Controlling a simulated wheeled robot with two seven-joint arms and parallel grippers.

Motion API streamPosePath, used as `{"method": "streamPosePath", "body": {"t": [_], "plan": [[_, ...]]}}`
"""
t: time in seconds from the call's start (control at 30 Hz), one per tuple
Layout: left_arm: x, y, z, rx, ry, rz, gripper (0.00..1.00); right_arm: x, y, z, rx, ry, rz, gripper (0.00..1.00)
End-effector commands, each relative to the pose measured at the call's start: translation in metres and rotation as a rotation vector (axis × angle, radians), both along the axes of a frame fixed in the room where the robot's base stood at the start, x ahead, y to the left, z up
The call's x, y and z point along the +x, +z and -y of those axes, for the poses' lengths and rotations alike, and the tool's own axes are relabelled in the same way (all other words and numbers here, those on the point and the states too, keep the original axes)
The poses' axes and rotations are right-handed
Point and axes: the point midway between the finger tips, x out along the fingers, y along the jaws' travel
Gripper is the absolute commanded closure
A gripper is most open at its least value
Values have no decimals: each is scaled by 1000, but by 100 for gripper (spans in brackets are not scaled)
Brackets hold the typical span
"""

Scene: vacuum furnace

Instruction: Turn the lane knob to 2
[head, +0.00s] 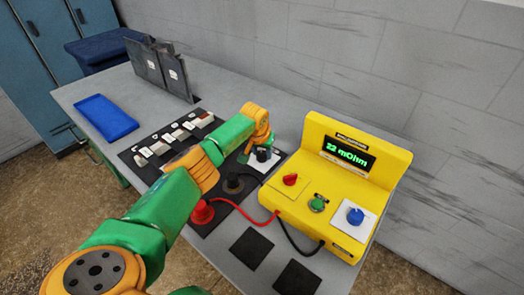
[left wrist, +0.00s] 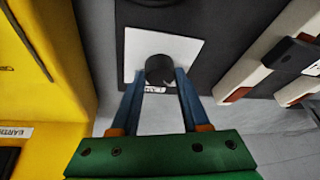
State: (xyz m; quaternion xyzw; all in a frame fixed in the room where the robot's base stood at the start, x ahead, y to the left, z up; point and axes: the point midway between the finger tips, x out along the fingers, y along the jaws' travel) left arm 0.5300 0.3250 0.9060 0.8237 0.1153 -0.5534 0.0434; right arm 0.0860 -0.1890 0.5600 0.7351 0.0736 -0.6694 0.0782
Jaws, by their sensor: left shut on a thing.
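The lane knob is a small black round knob (head: 263,155) on a white plate, on the dark panel left of the yellow meter. In the left wrist view the knob (left wrist: 159,67) stands on its white plate (left wrist: 187,46), with a partly covered label below it. My left gripper (left wrist: 160,78) has its two blue fingers on either side of the knob and is shut on it. In the head view my left gripper (head: 263,144) reaches down over the knob, and its wrist hides much of the fingers. I cannot read the lane setting. My right gripper is not in view.
Red and black leads (head: 240,211) run to plugs on the dark panel. Several pale blocks (head: 172,138), a blue tray (head: 106,118) and dark upright plates (head: 160,70) stand further left.

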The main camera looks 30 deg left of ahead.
Motion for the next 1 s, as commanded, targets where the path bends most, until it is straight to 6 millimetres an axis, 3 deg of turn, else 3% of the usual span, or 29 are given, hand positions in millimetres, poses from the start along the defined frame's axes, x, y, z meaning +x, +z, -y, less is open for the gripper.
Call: {"method": "streamPosePath", "body": {"t": [0.17, 0.5, 1.0], "plan": [[-1, -1, -1, -2, -137, -1, 100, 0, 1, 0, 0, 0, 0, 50], [-1, -4, -2, -2, -387, 1, 100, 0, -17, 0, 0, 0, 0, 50], [-1, -2, -2, -2, -556, -3, 100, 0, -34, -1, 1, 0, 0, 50]]}}
